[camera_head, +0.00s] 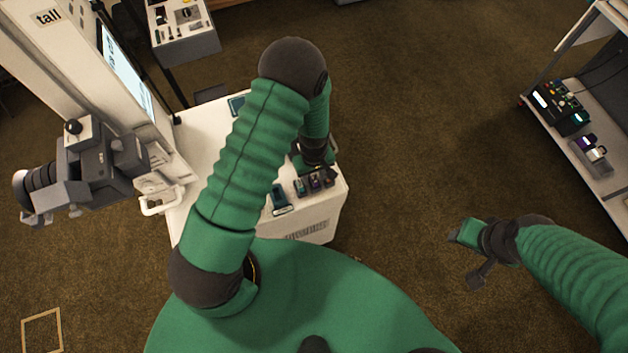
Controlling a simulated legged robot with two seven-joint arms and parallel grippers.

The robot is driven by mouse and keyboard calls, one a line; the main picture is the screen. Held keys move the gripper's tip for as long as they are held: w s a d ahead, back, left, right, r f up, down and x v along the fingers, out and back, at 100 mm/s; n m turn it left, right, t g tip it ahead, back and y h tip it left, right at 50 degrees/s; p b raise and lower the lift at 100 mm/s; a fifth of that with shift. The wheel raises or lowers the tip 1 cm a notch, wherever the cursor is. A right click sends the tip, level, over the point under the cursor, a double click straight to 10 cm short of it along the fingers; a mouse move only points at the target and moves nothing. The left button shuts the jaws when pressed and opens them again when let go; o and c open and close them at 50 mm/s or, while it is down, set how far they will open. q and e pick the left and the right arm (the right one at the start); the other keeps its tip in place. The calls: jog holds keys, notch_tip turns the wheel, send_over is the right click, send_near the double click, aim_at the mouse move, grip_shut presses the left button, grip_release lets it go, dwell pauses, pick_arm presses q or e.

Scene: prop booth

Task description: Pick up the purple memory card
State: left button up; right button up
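A purple memory card (315,183) appears to stand in a short row of small dark items on the white cart's top (204,135), near its right edge. It is tiny here, so its exact shape is unclear. My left gripper (312,166) points down just behind the row, close to the card. My own forearm and wrist hide its fingers, and I cannot see whether it touches anything. My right gripper (468,258) hangs over the carpet at the right, away from the cart.
A teal-and-dark device (280,199) lies left of the row. A large camera (95,165) and a tall panel marked "tall" (49,17) stand at the left. A shelf (604,172) with devices stands at the right. Carpet between cart and shelf is clear.

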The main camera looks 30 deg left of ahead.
pick_arm(q)
jog(key=shift+w+f, duration=0.1)
jog(key=shift+f, duration=0.05)
grip_shut()
dwell(0.4)
